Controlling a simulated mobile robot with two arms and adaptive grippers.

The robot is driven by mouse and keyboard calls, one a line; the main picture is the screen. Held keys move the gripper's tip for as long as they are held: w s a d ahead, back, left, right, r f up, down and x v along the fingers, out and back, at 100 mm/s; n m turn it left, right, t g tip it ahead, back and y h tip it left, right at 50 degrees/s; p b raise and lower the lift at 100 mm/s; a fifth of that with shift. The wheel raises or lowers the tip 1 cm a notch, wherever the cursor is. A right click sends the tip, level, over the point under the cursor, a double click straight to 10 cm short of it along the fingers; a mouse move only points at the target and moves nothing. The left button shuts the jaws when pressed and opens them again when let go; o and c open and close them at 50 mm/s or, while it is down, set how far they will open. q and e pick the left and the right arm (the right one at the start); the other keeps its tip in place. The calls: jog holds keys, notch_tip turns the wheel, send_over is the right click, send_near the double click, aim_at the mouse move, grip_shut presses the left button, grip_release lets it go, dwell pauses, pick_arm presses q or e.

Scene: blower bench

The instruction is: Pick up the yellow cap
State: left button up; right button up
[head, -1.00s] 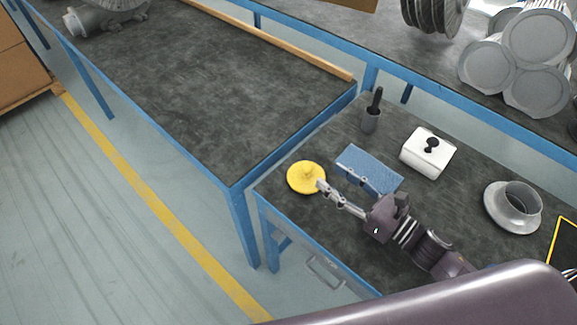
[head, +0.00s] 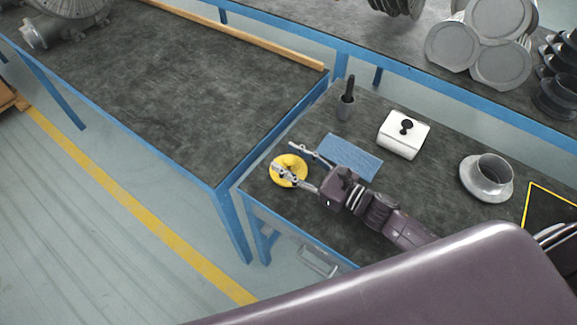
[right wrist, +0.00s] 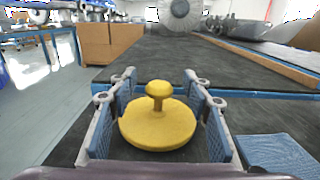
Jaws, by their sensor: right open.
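The yellow cap (head: 283,178) is a round disc with a knob on top, lying on the dark tabletop of the near bench. In the right wrist view the yellow cap (right wrist: 158,128) sits between the two spread fingers, its knob pointing up. My right gripper (head: 286,158) is open, with one finger over the cap and the other on its far side. In the right wrist view my right gripper (right wrist: 158,92) has a finger on each side of the cap, and I cannot tell whether either touches it. My left gripper is not in view.
A blue mat (head: 350,157) lies beside the right gripper. A metal flange (head: 486,180) is to the right. The longer bench (head: 215,95) on the left is mostly clear.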

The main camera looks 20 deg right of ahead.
jog(key=shift+a, duration=0.1)
jog(key=shift+w, duration=0.1)
grip_shut()
jog(key=shift+r, duration=0.1)
